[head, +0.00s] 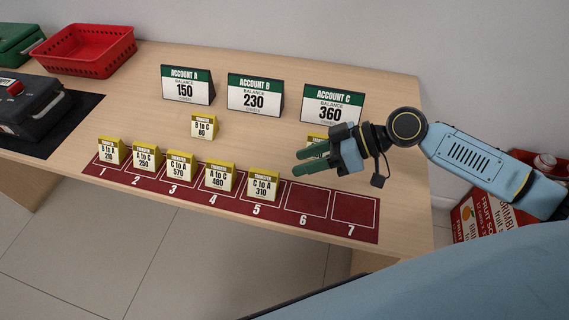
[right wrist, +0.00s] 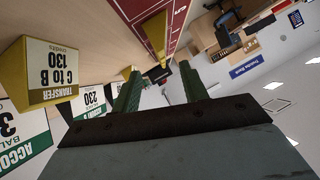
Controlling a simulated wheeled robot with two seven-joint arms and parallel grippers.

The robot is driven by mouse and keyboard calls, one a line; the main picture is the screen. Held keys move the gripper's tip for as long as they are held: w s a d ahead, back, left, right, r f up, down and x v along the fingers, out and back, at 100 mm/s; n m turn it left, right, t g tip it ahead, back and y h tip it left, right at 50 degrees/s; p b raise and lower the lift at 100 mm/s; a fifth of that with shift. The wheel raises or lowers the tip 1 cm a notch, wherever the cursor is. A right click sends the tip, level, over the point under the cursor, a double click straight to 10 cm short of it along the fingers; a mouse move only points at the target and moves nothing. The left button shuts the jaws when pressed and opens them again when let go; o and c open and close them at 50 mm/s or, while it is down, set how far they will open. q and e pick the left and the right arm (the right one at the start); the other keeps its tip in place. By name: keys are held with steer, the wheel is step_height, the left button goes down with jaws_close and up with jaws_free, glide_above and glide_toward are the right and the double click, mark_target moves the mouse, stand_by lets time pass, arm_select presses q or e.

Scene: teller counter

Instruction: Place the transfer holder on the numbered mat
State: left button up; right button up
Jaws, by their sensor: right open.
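The dark red numbered mat (head: 305,199) lies along the table's front edge. Yellow-topped transfer holders stand on slots 1 to 5, the last being C to A 310 (head: 263,186); slots 6 and 7 are bare. A loose holder, B to C 80 (head: 204,126), stands behind the mat. Another (head: 315,139) is partly hidden behind my right gripper (head: 300,162); in the right wrist view a holder beside the fingers reads C to B 130 (right wrist: 50,77). My right gripper is open and empty, its green fingers pointing left above the table behind slots 5 and 6. My left gripper is out of view.
Signs for Account A (head: 187,86), Account B (head: 255,95) and Account C (head: 332,104) stand at the back. A red basket (head: 84,52) and a dark device (head: 28,105) are at left. A red box (head: 466,218) stands beyond the right edge.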

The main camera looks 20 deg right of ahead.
steer(key=shift+v, duration=2.1)
